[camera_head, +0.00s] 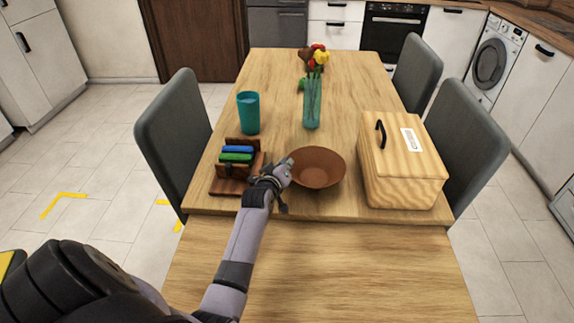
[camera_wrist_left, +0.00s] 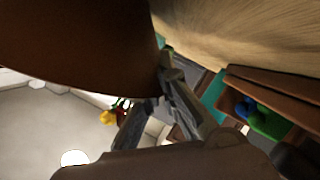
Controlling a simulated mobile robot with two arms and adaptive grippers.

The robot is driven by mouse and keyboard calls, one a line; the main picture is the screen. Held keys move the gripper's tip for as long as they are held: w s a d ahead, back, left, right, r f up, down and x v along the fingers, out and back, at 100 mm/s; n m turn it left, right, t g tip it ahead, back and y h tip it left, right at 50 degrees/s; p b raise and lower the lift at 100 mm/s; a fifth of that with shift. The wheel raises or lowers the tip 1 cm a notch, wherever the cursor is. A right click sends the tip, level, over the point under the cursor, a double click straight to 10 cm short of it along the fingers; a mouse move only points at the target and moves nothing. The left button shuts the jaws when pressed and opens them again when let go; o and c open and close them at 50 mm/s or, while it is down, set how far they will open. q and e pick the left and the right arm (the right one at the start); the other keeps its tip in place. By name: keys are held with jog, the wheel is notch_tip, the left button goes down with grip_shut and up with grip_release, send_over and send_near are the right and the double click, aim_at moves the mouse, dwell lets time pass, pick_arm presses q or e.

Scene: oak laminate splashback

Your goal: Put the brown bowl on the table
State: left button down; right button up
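The brown bowl (camera_head: 318,170) is upright at the near side of the wooden table (camera_head: 352,75), between the rack and the wooden box. My left gripper (camera_head: 286,172) is at the bowl's left rim. In the left wrist view, the bowl (camera_wrist_left: 75,45) fills the upper left, and the fingers of my left gripper (camera_wrist_left: 163,92) close on its edge. The fingertips are partly hidden by the bowl. I cannot tell whether the bowl's base touches the table or is slightly above it. My right gripper is not in view.
A dark wooden rack (camera_head: 232,187) with blue and green items stands left of the bowl. A teal cup (camera_head: 248,113) and a flower vase (camera_head: 312,103) stand behind. A wooden box (camera_head: 403,170) is at right. Grey chairs flank the table. The nearer wooden surface (camera_head: 340,270) is clear beside my arm.

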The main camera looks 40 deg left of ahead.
pick_arm(q)
jog(key=c, duration=2.3)
grip_release()
jog(key=shift+f, duration=0.1)
jog(key=o, duration=0.5)
jog(key=shift+r, duration=0.2)
jog(key=v, duration=1.2)
